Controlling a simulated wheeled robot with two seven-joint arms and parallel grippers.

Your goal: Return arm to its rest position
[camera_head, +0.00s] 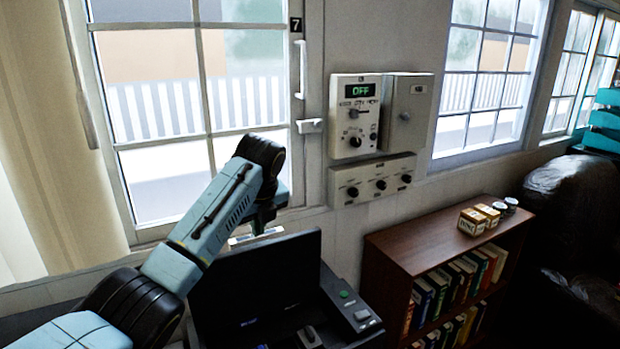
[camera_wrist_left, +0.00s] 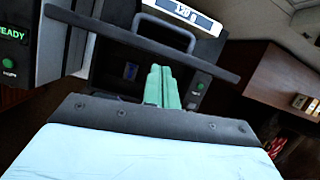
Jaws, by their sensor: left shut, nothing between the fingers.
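My left arm (camera_head: 215,212) is pale blue with black joints. In the head view it rises from the lower left, bends at a black joint beside the window and points down toward a dark machine (camera_head: 255,275). My left gripper (camera_wrist_left: 160,88) shows in the wrist view as two pale green fingers pressed together with nothing between them. In that view the fingers overlap the dark machine's front, below a dark bar handle; contact cannot be told. In the head view the fingertips are not clear. My right gripper is not seen.
A wall panel (camera_head: 357,118) reads OFF, with a grey box (camera_head: 408,112) beside it and a knob panel (camera_head: 372,182) below. A brown bookshelf (camera_head: 400,245) with small boxes (camera_head: 472,222) on top stands at the right. Windows (camera_head: 165,110) line the wall. A dark armchair (camera_head: 570,190) is far right.

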